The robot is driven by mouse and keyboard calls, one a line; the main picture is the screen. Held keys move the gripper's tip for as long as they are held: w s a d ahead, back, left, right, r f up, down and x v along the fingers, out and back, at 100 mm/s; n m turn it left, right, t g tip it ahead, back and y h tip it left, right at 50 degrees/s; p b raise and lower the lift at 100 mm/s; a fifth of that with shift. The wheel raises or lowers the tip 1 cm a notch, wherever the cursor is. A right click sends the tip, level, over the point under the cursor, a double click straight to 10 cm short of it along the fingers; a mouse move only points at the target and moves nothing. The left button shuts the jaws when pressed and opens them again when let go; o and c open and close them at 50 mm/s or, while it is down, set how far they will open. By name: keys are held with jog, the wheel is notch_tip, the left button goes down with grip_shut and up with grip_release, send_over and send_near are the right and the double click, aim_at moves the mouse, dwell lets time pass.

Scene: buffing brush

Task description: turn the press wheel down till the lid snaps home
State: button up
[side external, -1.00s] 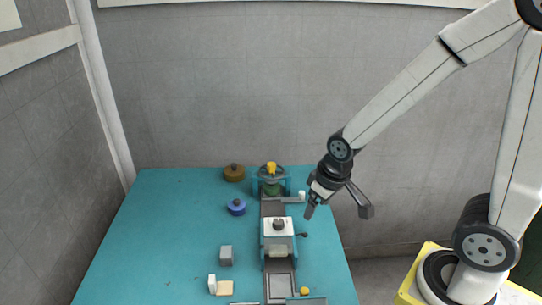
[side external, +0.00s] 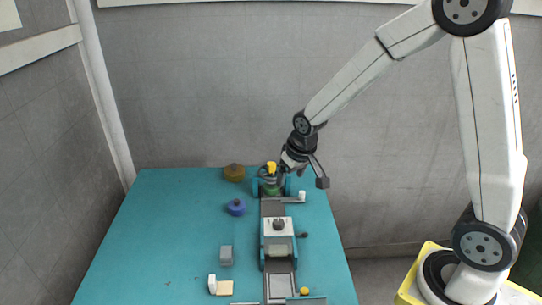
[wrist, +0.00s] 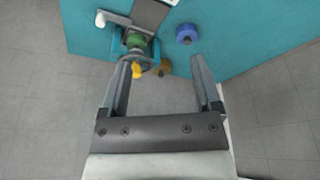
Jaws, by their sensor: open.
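The press stands at the far end of the teal table. My gripper (side external: 302,182) is open and empty, above and to the right of the press in the side view. In the wrist view, the wheel and knob lie beside my left finger, towards the gap, apparently beyond the fingertips.
A blue knobbed pot (side external: 236,207) and a brown one (side external: 234,173) stand left of the press. A dark track (side external: 272,208) runs forward to a white-topped block (side external: 277,228). The table's left side is clear.

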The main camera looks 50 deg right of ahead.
aim_at(272, 164)
jog(key=w+d+f+m+h, duration=0.1)
jog(key=w+d+f+m, duration=0.2)
jog(key=w+d, duration=0.7)
jog(key=w, duration=0.4)
jog(key=shift+f+t, duration=0.15)
jog(key=shift+t, duration=0.25)
jog(key=shift+w+d+f, duration=0.1)
jog(key=shift+w, duration=0.05)
jog(key=shift+x, duration=3.8)
grip_shut()
